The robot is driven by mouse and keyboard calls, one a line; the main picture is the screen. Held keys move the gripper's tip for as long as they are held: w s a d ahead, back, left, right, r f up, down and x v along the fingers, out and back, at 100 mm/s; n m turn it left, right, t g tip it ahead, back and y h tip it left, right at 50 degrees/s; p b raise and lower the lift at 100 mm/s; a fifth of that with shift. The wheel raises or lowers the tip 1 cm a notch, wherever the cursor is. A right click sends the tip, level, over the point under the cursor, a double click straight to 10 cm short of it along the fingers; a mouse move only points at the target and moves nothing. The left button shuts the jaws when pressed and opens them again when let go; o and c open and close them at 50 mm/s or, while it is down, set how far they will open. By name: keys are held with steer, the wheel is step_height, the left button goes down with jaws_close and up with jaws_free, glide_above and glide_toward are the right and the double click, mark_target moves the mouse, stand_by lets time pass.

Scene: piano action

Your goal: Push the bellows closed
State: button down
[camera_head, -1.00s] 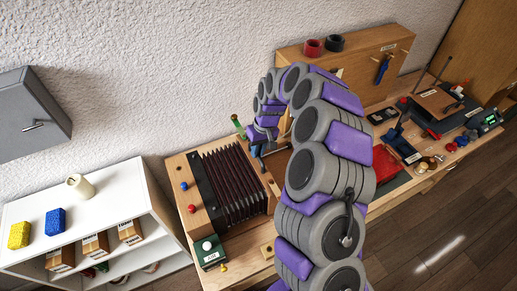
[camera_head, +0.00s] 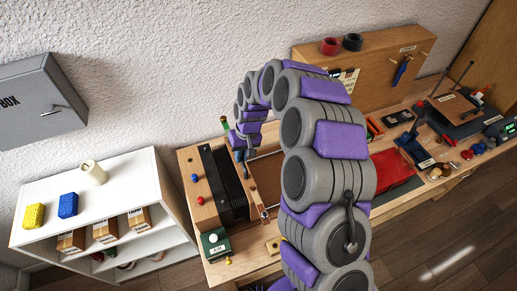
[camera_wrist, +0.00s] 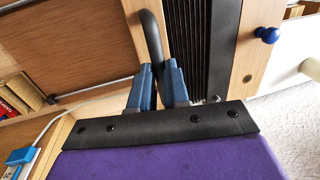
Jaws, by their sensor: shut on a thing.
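The bellows (camera_head: 229,184) have dark pleats packed close together. They lie between a dark strip on a wooden block with red and blue knobs, and a hollow wooden frame (camera_head: 268,183). In the wrist view the pleats (camera_wrist: 186,45) show as narrow black folds just right of my fingers. My gripper (camera_wrist: 158,80) has blue fingers shut on a dark curved handle (camera_wrist: 151,38) beside the pleats. In the head view my gripper (camera_head: 246,157) is at the bellows' right side, partly hidden by my arm.
A white shelf (camera_head: 128,173) with blocks and a cream jar stands left. A grey wall box (camera_head: 42,100) hangs above it. A green box (camera_head: 214,243) sits at the bench's front.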

steer(key=c, duration=1.5)
jaws_free()
steer(key=shift+a, duration=0.15)
steer(key=o, duration=0.4)
steer(key=shift+a, duration=0.4)
steer(key=shift+d+r, duration=0.15)
steer(key=shift+d, duration=0.2)
step_height(320, 180, up, 17)
steer(key=w+d, duration=0.1)
steer(key=d, duration=0.1)
steer(key=shift+w+d+f, duration=0.2)
steer(key=shift+w, duration=0.05)
steer(key=shift+a, duration=0.2)
steer(key=shift+s, duration=0.1)
